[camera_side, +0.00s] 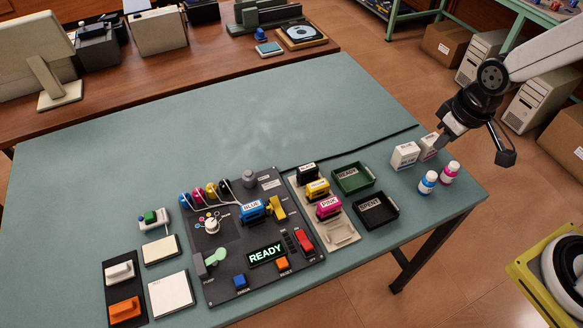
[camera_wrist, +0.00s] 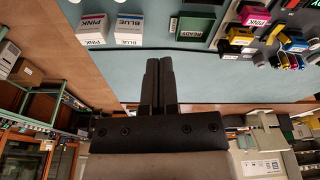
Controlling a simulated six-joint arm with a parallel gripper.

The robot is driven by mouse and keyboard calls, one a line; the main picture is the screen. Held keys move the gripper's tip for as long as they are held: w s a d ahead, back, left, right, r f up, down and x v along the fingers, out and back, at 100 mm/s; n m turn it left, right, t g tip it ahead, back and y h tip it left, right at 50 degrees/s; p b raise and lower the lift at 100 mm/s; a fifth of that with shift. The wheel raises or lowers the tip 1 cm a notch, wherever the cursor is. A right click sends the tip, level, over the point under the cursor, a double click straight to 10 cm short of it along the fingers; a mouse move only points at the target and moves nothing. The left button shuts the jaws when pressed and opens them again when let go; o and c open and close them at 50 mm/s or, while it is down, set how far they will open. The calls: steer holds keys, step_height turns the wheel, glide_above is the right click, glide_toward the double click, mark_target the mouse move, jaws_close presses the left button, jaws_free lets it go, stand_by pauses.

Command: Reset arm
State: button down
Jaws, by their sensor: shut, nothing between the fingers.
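My gripper (camera_wrist: 160,62) shows in the wrist view with its two black fingers together and nothing between them. In the side view my arm's dark end hangs above the right end of the green table (camera_side: 300,110), close to two white boxes, and the fingers are hard to make out there. The control panel (camera_side: 225,240) lies on the table with a lit display (camera_side: 265,254) reading READY. A blue cartridge (camera_side: 252,211) sits on the panel. Black (camera_side: 307,173), yellow (camera_side: 318,189) and pink (camera_side: 328,207) cartridges stand in the rack (camera_side: 342,236) beside it.
A green READY tray (camera_side: 352,180) and a black SPENT tray (camera_side: 376,210) lie right of the rack. The blue box (camera_side: 404,156), pink box (camera_wrist: 91,27), blue bottle (camera_side: 427,183) and pink bottle (camera_side: 449,172) stand near the right edge. The table's far middle is clear.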

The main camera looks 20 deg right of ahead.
steer(key=shift+s+d+m, duration=0.5)
steer(key=shift+s+d, duration=0.1)
steer(key=shift+s, duration=0.15)
steer(key=shift+s+d+m, duration=0.5)
steer(key=shift+s+d, duration=0.05)
steer(key=shift+s, duration=0.2)
